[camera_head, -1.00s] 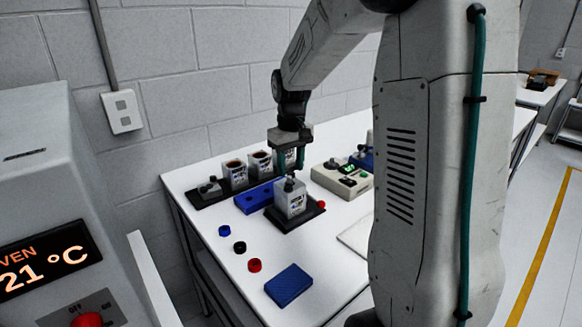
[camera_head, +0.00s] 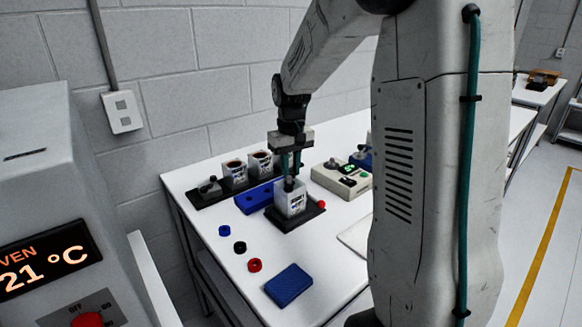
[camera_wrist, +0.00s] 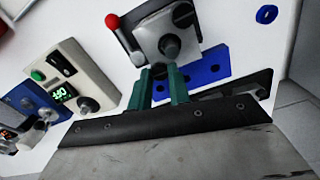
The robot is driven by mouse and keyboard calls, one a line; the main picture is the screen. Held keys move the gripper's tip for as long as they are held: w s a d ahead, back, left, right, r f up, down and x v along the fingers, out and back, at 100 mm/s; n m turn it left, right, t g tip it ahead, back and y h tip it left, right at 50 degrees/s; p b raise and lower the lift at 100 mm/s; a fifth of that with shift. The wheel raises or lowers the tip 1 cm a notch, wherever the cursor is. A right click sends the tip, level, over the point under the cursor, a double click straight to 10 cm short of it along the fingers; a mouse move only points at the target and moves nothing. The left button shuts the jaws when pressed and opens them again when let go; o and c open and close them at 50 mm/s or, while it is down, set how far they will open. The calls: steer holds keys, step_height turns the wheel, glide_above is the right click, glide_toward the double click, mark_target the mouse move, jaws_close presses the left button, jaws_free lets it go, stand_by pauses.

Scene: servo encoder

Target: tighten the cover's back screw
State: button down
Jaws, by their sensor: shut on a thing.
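The grey servo unit (camera_head: 291,203) with its cover stands upright on a black fixture (camera_head: 312,214) on the white table. In the wrist view the unit (camera_wrist: 150,38) shows a dark round knob (camera_wrist: 169,46) on top. My gripper (camera_head: 291,176) points down at the back of the unit's top. In the wrist view its teal fingers (camera_wrist: 160,72) are close together at the cover's near edge, with a small grey piece between the tips. This is at the back screw's place; the screw itself is mostly hidden by the fingertips.
A blue block with holes (camera_head: 254,198) lies behind the fixture, and a black rack (camera_head: 206,194) with grey units stands farther back. A beige device with a green display (camera_head: 343,179) is to the right. A red-knobbed lever (camera_wrist: 112,22) sticks out of the fixture. Small rings (camera_head: 239,247) and a blue mat (camera_head: 288,285) lie in front.

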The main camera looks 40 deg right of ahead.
mark_target(294, 183)
steer(key=c, duration=1.3)
jaws_free()
steer(key=shift+r, duration=0.15)
step_height(294, 183, up, 8)
steer(key=shift+f, duration=0.2)
steer(key=s+f, duration=0.1)
steer(key=s+a, duration=0.1)
steer(key=shift+s+f+m+g, duration=0.3)
steer(key=shift+s+f+g, duration=0.05)
steer(key=shift+f+g, duration=0.05)
steer(key=s+a+n+t, duration=0.1)
steer(key=s+a, duration=0.6)
steer(key=s, duration=0.5)
steer(key=s+a+r+n+t, duration=0.1)
steer(key=s+a, duration=0.7)
steer(key=s, duration=0.4)
steer(key=shift+s+a+r+n, duration=0.2)
steer(key=shift+s+r+n, duration=0.05)
steer(key=shift+s+n, duration=0.1)
